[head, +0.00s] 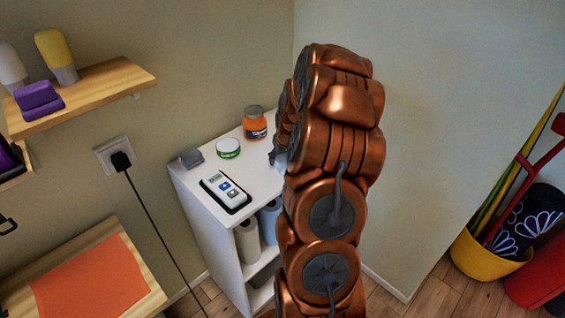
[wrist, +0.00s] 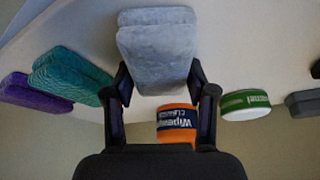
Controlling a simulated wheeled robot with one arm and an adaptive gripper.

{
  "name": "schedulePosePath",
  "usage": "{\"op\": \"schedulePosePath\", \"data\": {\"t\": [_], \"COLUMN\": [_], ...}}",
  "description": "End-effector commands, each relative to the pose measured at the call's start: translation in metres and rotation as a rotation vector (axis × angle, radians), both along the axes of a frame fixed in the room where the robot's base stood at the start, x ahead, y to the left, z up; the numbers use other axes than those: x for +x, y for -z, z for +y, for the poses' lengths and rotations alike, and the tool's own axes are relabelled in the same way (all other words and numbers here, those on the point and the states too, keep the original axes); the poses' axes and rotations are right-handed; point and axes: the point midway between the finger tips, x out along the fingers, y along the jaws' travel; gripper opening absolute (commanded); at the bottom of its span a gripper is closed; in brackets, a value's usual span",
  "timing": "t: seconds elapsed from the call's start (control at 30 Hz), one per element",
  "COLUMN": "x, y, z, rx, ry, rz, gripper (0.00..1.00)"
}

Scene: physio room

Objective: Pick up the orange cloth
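A flat orange sheet (head: 90,282), which may be the orange cloth, lies on a wooden table (head: 146,296) at the lower left of the head view. No orange cloth shows in the wrist view. My gripper (wrist: 158,77) is over the white cabinet, far to the right of that sheet. Its fingers are apart, one on each side of a folded grey cloth (wrist: 158,45); I cannot tell whether they touch it. A folded teal cloth (wrist: 70,75) and a purple one (wrist: 35,93) lie to the left in the wrist view. My arm hides them in the head view.
The white cabinet (head: 207,228) also holds an orange wipes tub (head: 255,128), a green-labelled tin (head: 228,148), a small grey block (head: 191,158) and a white device (head: 225,192). A wooden shelf (head: 110,85) is at upper left. A cord hangs between table and cabinet.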

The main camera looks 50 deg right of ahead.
Motion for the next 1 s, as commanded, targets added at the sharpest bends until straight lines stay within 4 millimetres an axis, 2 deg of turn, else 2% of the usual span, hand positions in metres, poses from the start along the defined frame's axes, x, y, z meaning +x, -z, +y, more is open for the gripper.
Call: {"op": "schedulePosePath", "data": {"t": [0.03,0.33,0.67,1.0], "x": [0.000,0.000,0.000,0.001], "y": [0.000,0.000,-0.005,-0.033], "z": [0.000,0.000,0.000,-0.001], "rx": [0.000,0.000,-0.001,-0.002], "ry": [0.000,0.000,0.000,0.000], "rz": [0.000,0.000,-0.001,-0.003], "gripper": [0.47,0.16,0.16,0.16]}}
